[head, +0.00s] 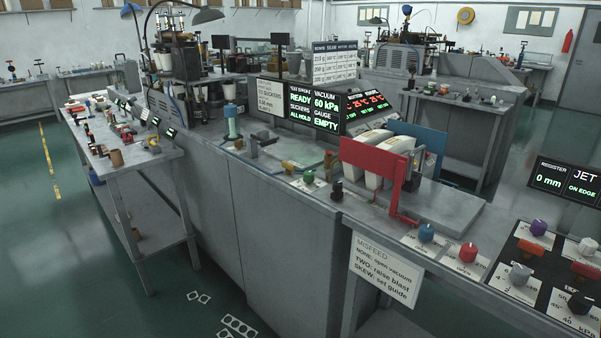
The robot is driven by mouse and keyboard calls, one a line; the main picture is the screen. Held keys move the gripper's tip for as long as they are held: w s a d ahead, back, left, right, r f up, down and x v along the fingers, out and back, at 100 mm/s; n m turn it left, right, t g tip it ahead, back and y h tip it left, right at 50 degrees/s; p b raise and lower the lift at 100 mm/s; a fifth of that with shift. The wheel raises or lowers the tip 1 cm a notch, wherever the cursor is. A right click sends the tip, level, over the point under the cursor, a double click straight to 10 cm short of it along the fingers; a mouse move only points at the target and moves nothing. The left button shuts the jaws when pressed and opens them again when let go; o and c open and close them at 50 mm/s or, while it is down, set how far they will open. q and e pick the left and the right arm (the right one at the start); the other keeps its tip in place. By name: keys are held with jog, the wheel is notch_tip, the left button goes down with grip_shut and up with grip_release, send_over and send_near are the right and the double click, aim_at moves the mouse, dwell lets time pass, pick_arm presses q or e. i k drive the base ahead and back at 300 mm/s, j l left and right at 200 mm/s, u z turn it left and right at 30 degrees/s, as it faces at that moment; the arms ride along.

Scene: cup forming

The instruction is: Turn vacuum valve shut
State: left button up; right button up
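A dark display (326,107) on the machine reads VACUUM 60 kPa, GAUGE EMPTY and SUCKERS ALL HOLD. Several small fittings stand on the machine top below and left of it. They include a green knob (308,176), a yellow lever-like fitting (290,165) and a blue-topped upright fitting (232,122). No readable label marks any of these as the vacuum valve, so I cannot tell which it is or how far it is turned. Neither of my grippers is in view.
A red plate (373,160) and blue plate (419,137) flank white stacks (397,150) on the machine. A control panel (545,275) with knobs is at lower right. A cluttered side bench (128,158) stands at left.

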aim_at(290, 168)
jog(key=i+j+z, duration=0.45)
jog(key=j+z, duration=0.15)
jog(key=z, duration=0.2)
jog(key=i+j+z, duration=0.1)
jog(key=j+z, duration=0.15)
jog(key=z, duration=0.2)
jog(key=j+z, duration=0.3)
jog(key=z, duration=0.15)
